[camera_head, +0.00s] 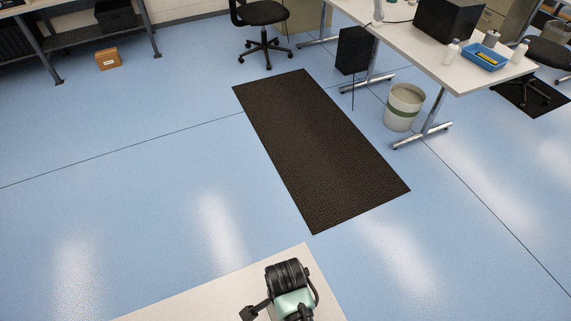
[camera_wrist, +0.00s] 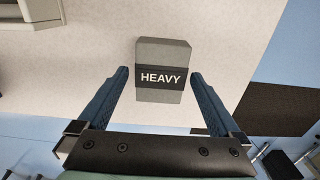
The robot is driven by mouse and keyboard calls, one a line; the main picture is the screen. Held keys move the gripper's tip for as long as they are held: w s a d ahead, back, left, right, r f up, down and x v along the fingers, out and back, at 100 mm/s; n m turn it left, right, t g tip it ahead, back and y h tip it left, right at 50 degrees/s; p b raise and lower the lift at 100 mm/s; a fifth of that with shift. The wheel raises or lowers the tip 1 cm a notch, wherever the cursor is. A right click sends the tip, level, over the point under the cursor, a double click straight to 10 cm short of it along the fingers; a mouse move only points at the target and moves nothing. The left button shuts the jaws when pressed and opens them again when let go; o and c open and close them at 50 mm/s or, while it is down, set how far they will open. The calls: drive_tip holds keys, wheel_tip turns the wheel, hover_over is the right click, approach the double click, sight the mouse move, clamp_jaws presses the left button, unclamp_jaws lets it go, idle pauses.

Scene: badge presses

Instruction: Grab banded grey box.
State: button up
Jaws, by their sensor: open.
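The banded grey box (camera_wrist: 163,52) lies on a pale tabletop (camera_wrist: 90,60) in the wrist view. It has a dark band across it with the word HEAVY in white. My gripper (camera_wrist: 160,74) is open, with its blue fingers on either side of the box's lower part. A gap shows between each finger and the box. I cannot tell how high the fingers are above the table. In the head view the pale tabletop (camera_head: 220,290) shows at the bottom, with part of my arm over it; the box is not visible there.
A light-coloured object (camera_wrist: 30,12) stands at the upper left of the wrist view. The tabletop ends to the right of the box. In the head view a dark mat (camera_head: 320,150), a bin (camera_head: 404,107) and another table (camera_head: 430,60) stand beyond open blue floor.

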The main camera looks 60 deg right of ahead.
drive_tip(key=shift+f, duration=1.05)
clamp_jaws()
